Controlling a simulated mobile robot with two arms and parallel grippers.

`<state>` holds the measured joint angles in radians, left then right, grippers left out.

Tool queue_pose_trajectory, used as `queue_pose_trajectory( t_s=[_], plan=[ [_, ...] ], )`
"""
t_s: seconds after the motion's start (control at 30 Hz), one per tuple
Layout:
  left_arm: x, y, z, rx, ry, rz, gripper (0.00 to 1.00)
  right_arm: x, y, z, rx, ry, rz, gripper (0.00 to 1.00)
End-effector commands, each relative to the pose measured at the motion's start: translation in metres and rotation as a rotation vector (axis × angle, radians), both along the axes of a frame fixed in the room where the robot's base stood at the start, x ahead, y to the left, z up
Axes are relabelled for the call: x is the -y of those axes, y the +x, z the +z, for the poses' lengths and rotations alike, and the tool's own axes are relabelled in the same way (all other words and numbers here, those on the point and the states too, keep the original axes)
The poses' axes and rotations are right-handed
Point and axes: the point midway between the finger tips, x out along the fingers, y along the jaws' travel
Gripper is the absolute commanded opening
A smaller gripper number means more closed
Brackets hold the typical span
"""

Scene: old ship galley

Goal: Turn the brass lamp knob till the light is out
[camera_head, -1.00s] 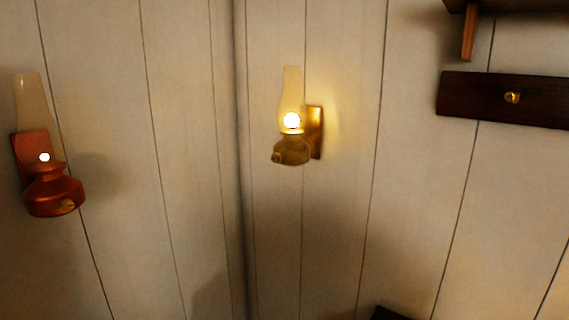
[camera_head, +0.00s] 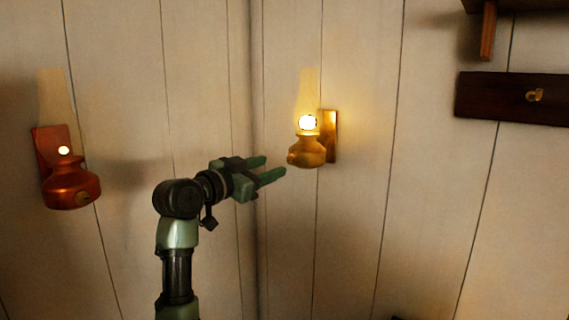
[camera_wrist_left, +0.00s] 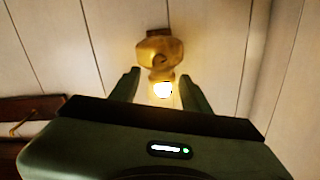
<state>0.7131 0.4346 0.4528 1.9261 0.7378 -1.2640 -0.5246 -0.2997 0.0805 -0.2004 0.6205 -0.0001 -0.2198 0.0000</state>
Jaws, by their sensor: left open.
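The brass lamp (camera_head: 308,150) hangs on the wall just right of the corner, with its light glowing bright. Its small knob (camera_head: 291,157) shows on the left side of its round base. My left gripper (camera_head: 275,166) is open and empty, its fingers pointing right towards the knob, a short gap away in the picture. In the left wrist view the brass lamp (camera_wrist_left: 160,48) appears upside down, ahead of and between the open fingers, with its light low between them. No contact shows. My right gripper is not in view.
A copper lamp (camera_head: 70,185) with a small light and its own knob hangs on the left wall. A dark board (camera_head: 500,98) with a brass hook (camera_head: 535,96) is on the right, under a shelf bracket. The wall between the lamps is bare.

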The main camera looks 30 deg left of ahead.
Motion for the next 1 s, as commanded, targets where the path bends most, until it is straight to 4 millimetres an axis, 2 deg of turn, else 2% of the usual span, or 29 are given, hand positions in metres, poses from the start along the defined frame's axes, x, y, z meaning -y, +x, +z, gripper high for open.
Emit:
queue_pose_trajectory(
  t_s=[0.2,0.4,0.77,0.93,1.0],
  plan=[
    [0.004,0.038,0.002,-0.004,-0.006,-0.002,0.47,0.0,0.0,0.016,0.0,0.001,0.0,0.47],
    [0.005,0.061,0.001,-0.004,-0.005,0.0,0.47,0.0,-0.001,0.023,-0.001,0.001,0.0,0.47],
    [0.006,0.067,-0.001,-0.003,-0.001,0.001,0.47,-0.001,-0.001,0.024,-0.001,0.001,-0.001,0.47],
    [0.006,0.067,-0.002,-0.003,-0.002,0.001,0.0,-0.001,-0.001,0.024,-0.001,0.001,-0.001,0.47],
    [0.006,0.067,-0.002,-0.003,-0.002,0.001,0.0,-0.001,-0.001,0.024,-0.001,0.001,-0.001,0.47]
  ],
)
